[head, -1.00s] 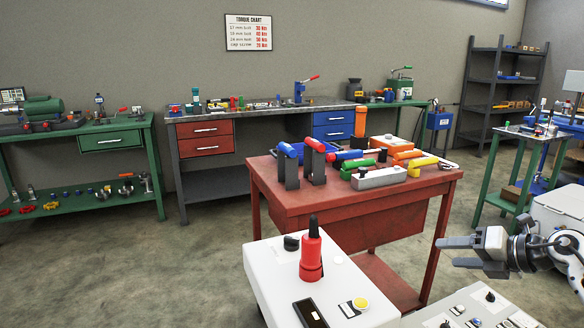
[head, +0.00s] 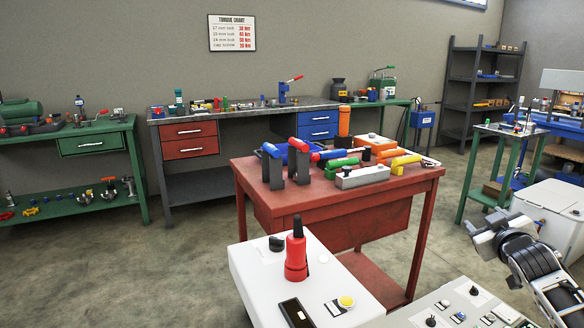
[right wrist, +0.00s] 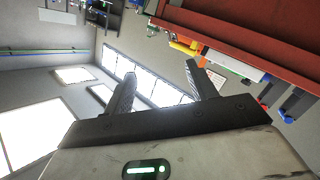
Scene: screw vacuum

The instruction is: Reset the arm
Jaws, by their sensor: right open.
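My right gripper (head: 484,221) is at the right side of the head view, above the grey control panel. Its jaws point up and to the left. In the right wrist view its two fingers (right wrist: 160,70) stand apart with nothing between them. It is open, empty and clear of the red table. My left gripper is in neither view.
A red table (head: 285,197) bears tools and coloured handles. A white box (head: 260,275) with a red bottle-shaped part (head: 296,255) stands in front of it. A grey control panel (head: 455,305) is at the bottom right. Open floor (head: 130,270) lies at left.

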